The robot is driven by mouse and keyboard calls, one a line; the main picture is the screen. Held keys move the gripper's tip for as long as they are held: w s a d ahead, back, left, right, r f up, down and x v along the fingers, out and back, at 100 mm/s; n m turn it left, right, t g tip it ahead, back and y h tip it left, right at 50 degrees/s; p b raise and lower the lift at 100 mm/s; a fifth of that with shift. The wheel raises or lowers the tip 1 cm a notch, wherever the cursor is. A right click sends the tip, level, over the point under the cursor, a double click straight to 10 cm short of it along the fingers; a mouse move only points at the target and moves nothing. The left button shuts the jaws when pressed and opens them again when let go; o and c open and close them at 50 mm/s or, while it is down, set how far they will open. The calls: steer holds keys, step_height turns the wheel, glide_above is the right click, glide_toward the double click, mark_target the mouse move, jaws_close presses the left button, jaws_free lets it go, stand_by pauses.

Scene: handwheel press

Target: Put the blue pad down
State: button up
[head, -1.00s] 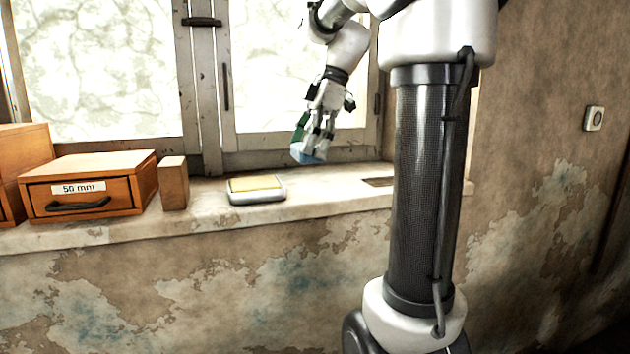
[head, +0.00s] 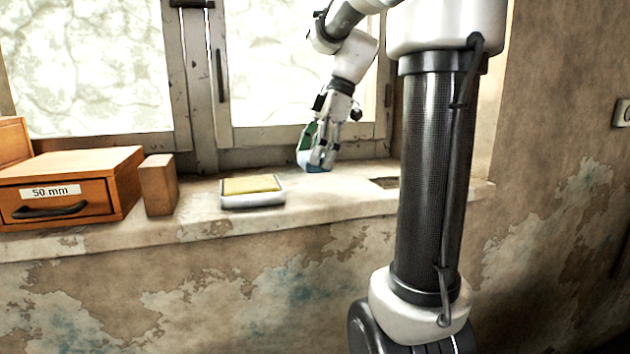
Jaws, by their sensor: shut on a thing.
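The blue pad (head: 311,161) shows in the head view low between the fingers of my gripper (head: 316,158), over the window sill. My gripper is shut on it and points down. The fingers hide part of the pad. The pad is at or just above the sill; I cannot tell whether it touches.
A white tray with a yellow pad (head: 251,187) stands on the sill (head: 330,202) left of my gripper. Further left are a wooden block (head: 158,185) and a drawer box marked 50 mm (head: 70,188). A dark recess or plate (head: 385,183) lies to the right. The window (head: 290,80) is close behind.

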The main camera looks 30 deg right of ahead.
mark_target(315, 191)
step_height(315, 191, down, 5)
steer(key=shift+f, duration=0.15)
steer(key=o, duration=0.9)
